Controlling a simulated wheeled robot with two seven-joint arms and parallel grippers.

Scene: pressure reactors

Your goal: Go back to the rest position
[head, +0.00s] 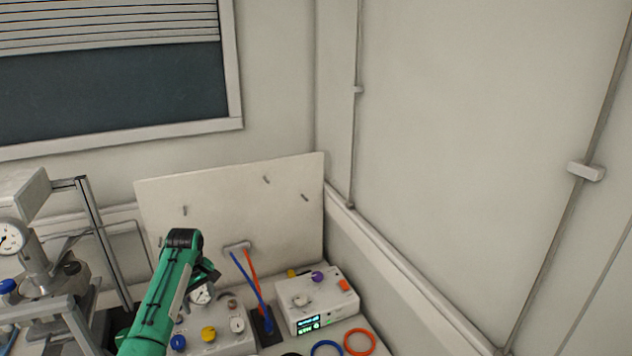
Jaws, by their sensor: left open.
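My green left arm rises from the bottom edge in the head view, left of the middle, and bends at a dark joint near its top. My left gripper (207,277) is small and partly hidden behind the arm, in front of a control unit with a gauge. It is open, and I see nothing held in it. I cannot tell its exact distance from the unit. My right gripper is not in view.
A pressure reactor (38,262) with a gauge and metal frame stands at the left. A control unit (222,339) and a white box with a display (316,300) stand before a pale panel (285,215). Blue and orange rings (359,341) lie in front. A wall closes the right side.

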